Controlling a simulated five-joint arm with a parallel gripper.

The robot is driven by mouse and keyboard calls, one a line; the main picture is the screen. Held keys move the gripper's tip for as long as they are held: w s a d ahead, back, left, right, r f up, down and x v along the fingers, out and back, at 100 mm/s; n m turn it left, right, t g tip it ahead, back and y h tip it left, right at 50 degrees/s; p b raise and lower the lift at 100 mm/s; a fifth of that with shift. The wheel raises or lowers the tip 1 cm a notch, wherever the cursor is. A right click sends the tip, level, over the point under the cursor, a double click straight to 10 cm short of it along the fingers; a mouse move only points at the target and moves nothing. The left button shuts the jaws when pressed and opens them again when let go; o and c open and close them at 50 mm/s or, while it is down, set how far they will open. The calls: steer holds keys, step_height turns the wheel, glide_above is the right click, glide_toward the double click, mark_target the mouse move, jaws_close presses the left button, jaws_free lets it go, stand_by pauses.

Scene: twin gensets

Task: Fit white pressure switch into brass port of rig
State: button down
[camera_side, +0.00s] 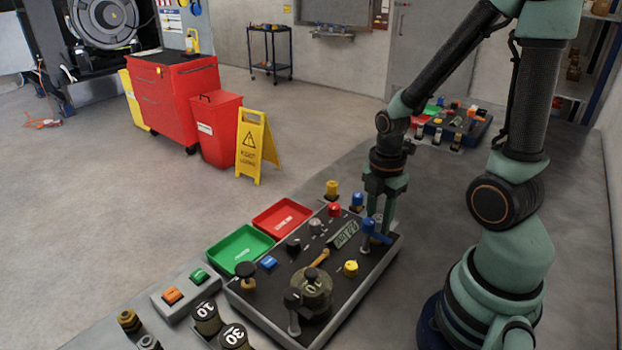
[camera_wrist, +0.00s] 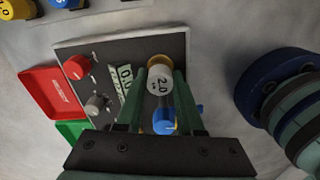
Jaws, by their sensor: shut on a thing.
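The white pressure switch (camera_wrist: 159,82), marked 2.0, is between the two fingers of my gripper (camera_wrist: 160,74) in the wrist view. My gripper is shut on it. The brass port (camera_wrist: 159,59) shows as a ring just past the switch, partly covered by it; I cannot tell whether the switch is in it. The rig (camera_side: 352,287) is a dark-topped panel with grey sides. In the side view my gripper (camera_side: 382,226) points down over the rig's far right part, and the switch and port are hidden there.
A blue-handled valve (camera_side: 369,229) stands close by my fingers; it also shows in the wrist view (camera_wrist: 164,121). Red (camera_side: 334,210) and yellow (camera_side: 351,268) knobs stand on the panel. Yellow (camera_side: 332,189) and blue (camera_side: 357,200) capped parts stand behind it. Red (camera_side: 259,225) and green (camera_side: 219,255) trays lie left.

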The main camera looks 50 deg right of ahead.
steer(key=shift+f, duration=0.45)
stand_by(0.9)
steer(key=shift+c, duration=0.3)
jaws_free()
steer(key=shift+r, duration=0.15)
steer(key=shift+r, duration=3.4)
steer(key=shift+w+a+r+m, duration=0.2)
steer(key=shift+w+r+m, duration=0.05)
steer(key=shift+m, duration=0.15)
steer(key=w+a+r+m+t, duration=0.2)
steer(key=a+r+m, duration=0.2)
steer(key=m, duration=0.3)
steer(key=w+a+r+m+t, duration=0.2)
steer(key=a+r+m+t, duration=0.1)
steer(key=r+m, duration=0.4)
steer(key=shift+a+m+t, duration=0.3)
steer(key=shift+a+m, duration=0.2)
steer(key=shift+a, duration=0.3)
